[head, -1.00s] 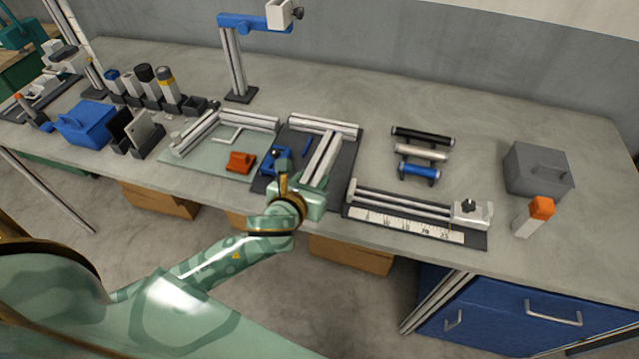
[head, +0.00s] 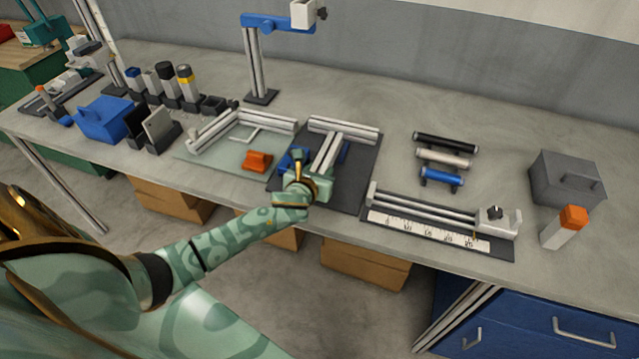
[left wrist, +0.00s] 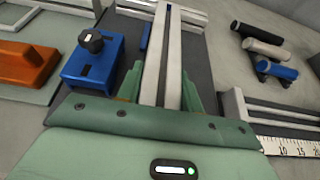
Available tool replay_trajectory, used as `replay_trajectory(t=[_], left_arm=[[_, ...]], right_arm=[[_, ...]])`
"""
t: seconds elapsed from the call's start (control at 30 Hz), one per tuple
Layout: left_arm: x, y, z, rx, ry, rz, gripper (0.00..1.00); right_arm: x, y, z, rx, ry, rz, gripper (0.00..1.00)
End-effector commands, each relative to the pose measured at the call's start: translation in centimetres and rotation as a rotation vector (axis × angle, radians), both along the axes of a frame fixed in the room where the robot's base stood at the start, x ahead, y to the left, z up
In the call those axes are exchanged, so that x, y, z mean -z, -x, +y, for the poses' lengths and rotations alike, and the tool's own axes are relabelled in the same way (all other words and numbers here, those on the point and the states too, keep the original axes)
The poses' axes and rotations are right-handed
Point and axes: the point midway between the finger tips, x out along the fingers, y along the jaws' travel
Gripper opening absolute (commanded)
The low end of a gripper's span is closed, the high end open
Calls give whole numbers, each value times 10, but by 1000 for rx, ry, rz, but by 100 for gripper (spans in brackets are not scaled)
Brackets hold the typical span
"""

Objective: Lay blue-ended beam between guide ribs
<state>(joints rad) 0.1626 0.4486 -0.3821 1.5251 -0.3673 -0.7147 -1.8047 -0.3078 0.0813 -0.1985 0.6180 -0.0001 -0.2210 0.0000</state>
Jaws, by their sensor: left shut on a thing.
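My left gripper (head: 314,182) is shut on a long silver beam (head: 328,152) over a dark mat (head: 352,192). In the left wrist view the green fingers (left wrist: 165,103) close on both sides of the beam (left wrist: 160,65), which points away from me. A little blue shows near its far end. I cannot tell whether the beam touches the mat. My right gripper is not in view.
A blue block with a black knob (left wrist: 92,62) stands close left of the gripper. A silver cross rail (head: 345,128) lies at the mat's back. An orange block (head: 257,161) is further left. A ruler fixture (head: 430,228) and racked rods (head: 442,158) are right.

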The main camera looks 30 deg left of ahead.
Motion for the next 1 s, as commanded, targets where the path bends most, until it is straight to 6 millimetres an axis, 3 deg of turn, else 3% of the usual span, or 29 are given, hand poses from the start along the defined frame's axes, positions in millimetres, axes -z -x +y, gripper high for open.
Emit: replay_trajectory(t=[0.27,0.63,0.67,0.73,1.0], left_arm=[[40,-6,5,0,2,3,4],[42,-6,5,1,-1,0,4],[42,-5,5,1,1,1,42],[42,-5,5,1,1,1,58],[41,-5,5,1,1,1,58]], right_arm=[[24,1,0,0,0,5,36],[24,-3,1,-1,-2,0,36],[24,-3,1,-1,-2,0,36],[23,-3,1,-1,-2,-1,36],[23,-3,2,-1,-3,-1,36]])
